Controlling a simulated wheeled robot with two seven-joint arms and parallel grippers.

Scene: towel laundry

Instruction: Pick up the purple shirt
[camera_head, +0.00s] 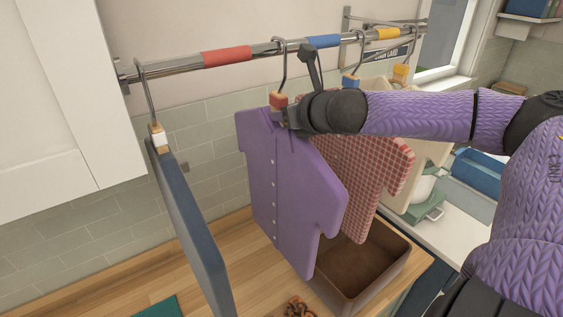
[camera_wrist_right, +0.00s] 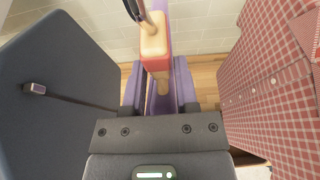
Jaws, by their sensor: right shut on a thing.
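The purple shirt (camera_head: 285,190), with a row of pale buttons, hangs from a metal hook on the rail, below a red and wood block (camera_head: 279,100). My right gripper (camera_head: 290,114) is at the top of the shirt, just under the block, and is shut on it. In the right wrist view, the block (camera_wrist_right: 155,45) stands above the fingers, and a strip of the purple shirt (camera_wrist_right: 163,104) shows between them. Much of the shirt is hidden there. My left gripper is not in view.
A metal rail (camera_head: 262,50) with red, blue and yellow bands runs across the top. A dark blue garment (camera_head: 190,230) hangs left of the shirt and a red checked shirt (camera_head: 362,170) close on its right. A brown open box (camera_head: 375,285) stands below on the wooden counter.

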